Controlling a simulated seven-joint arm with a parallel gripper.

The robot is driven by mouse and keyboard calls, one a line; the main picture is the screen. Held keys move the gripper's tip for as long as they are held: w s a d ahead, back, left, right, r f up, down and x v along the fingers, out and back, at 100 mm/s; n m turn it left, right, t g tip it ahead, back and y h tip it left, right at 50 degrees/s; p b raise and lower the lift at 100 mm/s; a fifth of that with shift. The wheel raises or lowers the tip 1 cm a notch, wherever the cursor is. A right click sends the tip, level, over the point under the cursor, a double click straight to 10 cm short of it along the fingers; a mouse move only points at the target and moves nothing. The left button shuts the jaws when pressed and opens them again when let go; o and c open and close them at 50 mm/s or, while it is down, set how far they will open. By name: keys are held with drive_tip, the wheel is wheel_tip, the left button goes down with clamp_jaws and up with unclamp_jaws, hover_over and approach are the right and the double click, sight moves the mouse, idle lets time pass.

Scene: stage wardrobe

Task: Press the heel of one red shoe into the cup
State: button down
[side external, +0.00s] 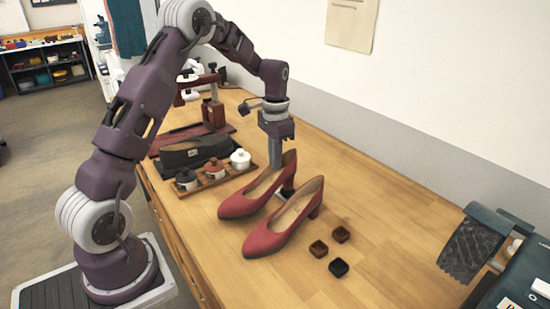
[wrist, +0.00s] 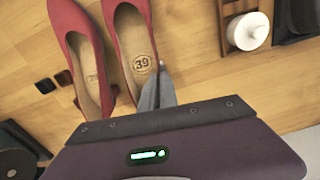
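Two red shoes stand side by side on the table, heels toward the wall: the far shoe (side external: 244,204) and the near shoe (side external: 270,241). In the wrist view they are the right shoe (wrist: 122,25) and left shoe (wrist: 68,18). My gripper (side external: 280,192) points down beside the far shoe's heel end, its fingers partly hidden by the shoe. In the wrist view its fingers (wrist: 161,72) look closed together just right of that shoe, with nothing seen between them.
A wooden tray (side external: 214,182) with lidded pots stands left of the shoes. A dark shoe-shaped item (side external: 190,152) lies behind it. A dark textured cloth (side external: 468,250) and a case (side external: 522,282) are at the right. The table between the cups and the cloth is clear.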

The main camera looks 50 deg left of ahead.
drive_tip(key=shift+f, duration=1.1)
idle(1.5)
drive_tip(key=shift+r, duration=0.1)
drive_tip(key=shift+r, duration=1.65)
drive_tip(key=a, duration=1.1)
drive_tip(key=shift+f, duration=1.7)
drive_tip(key=c, duration=1.6)
unclamp_jaws()
drive_tip(key=shift+o, duration=0.2)
